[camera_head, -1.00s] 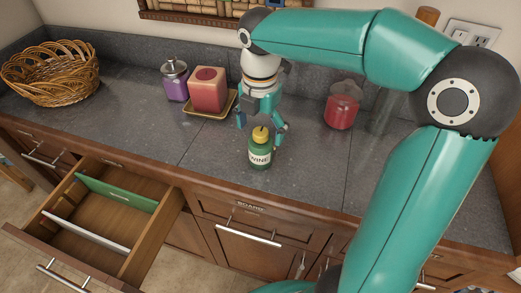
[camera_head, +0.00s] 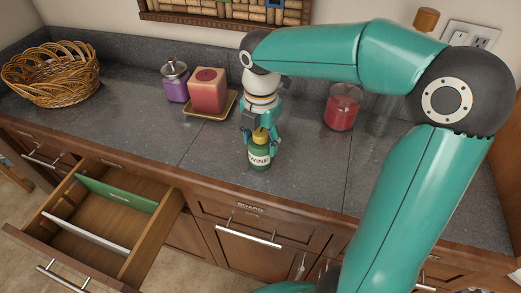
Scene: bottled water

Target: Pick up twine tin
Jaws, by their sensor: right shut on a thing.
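The twine tin (camera_head: 260,157) is a green container with a pale label and a yellow top. It stands upright on the grey counter near its front edge, in the middle of the view. My right gripper (camera_head: 261,137) points down over it from behind, its fingers shut on the tin's upper part around the yellow top. The tin looks to be still at the counter surface; I cannot tell any gap beneath it. My left gripper is not in view.
A red block-like container (camera_head: 208,90) on a yellow tray (camera_head: 228,106) and a purple jar (camera_head: 175,82) stand behind left. A red jar (camera_head: 342,108) stands right. A wicker basket (camera_head: 52,75) is far left. An open drawer (camera_head: 150,225) juts out below left.

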